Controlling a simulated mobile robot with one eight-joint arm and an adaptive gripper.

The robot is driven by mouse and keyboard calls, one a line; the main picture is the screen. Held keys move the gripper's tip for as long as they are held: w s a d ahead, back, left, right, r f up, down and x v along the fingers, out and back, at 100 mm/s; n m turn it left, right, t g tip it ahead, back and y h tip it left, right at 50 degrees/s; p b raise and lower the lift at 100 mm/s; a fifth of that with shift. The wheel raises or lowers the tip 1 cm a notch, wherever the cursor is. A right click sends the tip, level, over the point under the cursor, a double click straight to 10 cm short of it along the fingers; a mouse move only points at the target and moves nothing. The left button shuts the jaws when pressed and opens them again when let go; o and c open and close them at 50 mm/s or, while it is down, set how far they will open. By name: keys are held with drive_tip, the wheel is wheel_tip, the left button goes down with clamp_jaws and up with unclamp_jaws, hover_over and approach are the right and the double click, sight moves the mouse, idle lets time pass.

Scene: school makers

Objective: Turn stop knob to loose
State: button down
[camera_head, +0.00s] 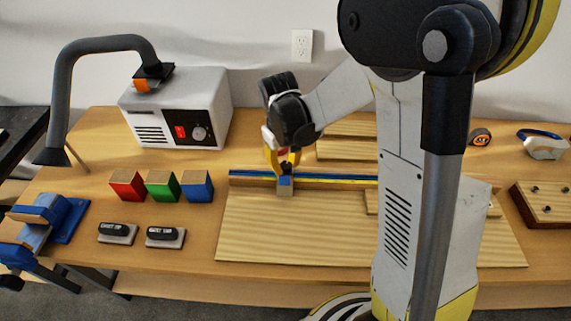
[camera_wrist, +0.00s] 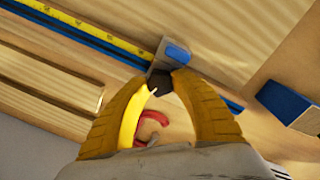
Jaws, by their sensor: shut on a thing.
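In the wrist view the stop block (camera_wrist: 170,55) shows just beyond the fingertips. Its dark stop knob (camera_wrist: 159,88) is between the fingers, largely framed by them. My gripper (camera_head: 284,163) reaches down onto the knob from above and behind; in the wrist view my gripper (camera_wrist: 160,92) has its yellow fingers closed on the knob's sides. A red curved mark (camera_wrist: 152,125) shows between the fingers, partly hidden.
Red (camera_head: 127,185), green (camera_head: 163,186) and blue (camera_head: 198,187) blocks stand left of the board. Two labelled black-topped pieces (camera_head: 118,232) lie in front. A fume extractor (camera_head: 178,107) stands behind, and a blue vise (camera_head: 50,215) at the left edge. The board's front is clear.

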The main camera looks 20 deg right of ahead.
sight(283, 167)
drive_tip(key=shift+n, duration=0.4)
drive_tip(key=c, duration=1)
unclamp_jaws()
wheel_tip(283, 167, up, 12)
drive_tip(key=shift+s+a, duration=0.15)
drive_tip(key=shift+a, duration=0.25)
